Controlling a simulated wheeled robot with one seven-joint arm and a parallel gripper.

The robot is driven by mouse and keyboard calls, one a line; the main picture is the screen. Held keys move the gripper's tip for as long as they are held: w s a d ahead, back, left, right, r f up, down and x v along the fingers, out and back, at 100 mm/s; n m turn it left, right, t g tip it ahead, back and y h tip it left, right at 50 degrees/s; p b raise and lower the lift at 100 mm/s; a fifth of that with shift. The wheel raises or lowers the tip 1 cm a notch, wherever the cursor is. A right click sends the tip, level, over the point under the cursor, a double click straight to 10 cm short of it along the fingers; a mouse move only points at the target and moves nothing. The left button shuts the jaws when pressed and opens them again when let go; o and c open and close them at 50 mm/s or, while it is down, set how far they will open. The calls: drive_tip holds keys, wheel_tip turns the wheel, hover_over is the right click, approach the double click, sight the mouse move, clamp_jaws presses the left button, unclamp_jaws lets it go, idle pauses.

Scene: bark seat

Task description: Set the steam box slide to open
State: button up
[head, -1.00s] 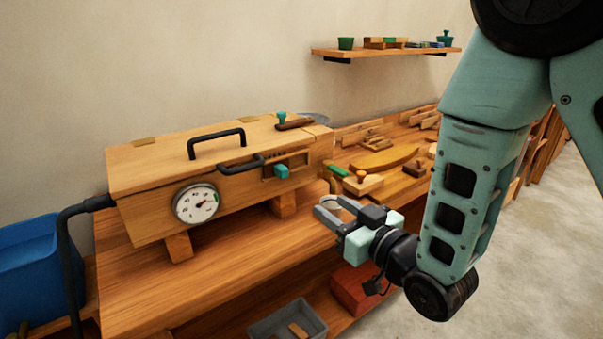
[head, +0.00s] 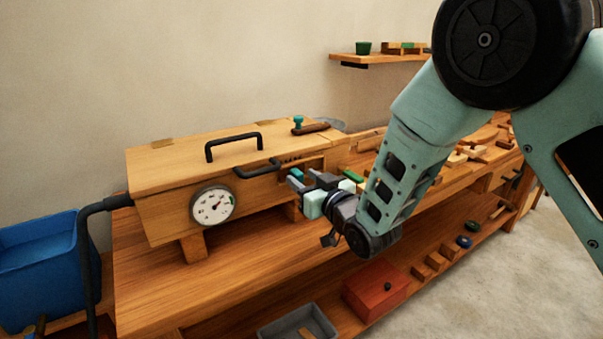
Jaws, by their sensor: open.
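The wooden steam box (head: 165,219) stands on the bench at centre left. It has a black lid handle (head: 234,141), a front handle (head: 257,170) and a round dial gauge (head: 213,206). The teal slide knob (head: 297,174) is on the front face near the right end, with its slot running beside it. My gripper (head: 297,181) is open with its fingertips right at the knob. The fingers partly cover the knob and the slot. I cannot tell whether they touch the knob.
A blue tub (head: 45,265) sits at the left with a black hose (head: 85,225) running to the box. A grey tray (head: 300,325) and a red box (head: 375,291) lie on the lower shelf. My arm covers much of the bench's right part.

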drive_tip(key=shift+x, duration=0.85)
drive_tip(key=shift+c, duration=0.3)
clamp_jaws()
drive_tip(key=w+d+b, duration=0.1)
drive_tip(key=d, duration=0.1)
drive_tip(key=w+d+b, duration=0.1)
drive_tip(key=shift+w+d+f+b, duration=0.15)
drive_tip(key=shift+w+d+b, duration=0.1)
drive_tip(key=shift+d+b, duration=0.15)
drive_tip(key=shift+w+d, duration=0.25)
drive_tip(key=shift+d, duration=0.1)
drive_tip(key=shift+o, duration=0.3)
unclamp_jaws()
drive_tip(key=shift+s, duration=0.1)
drive_tip(key=b+v, duration=0.3)
drive_tip(key=v, duration=1.4)
drive_tip(key=shift+d+b, duration=0.2)
drive_tip(key=shift+b, duration=0.15)
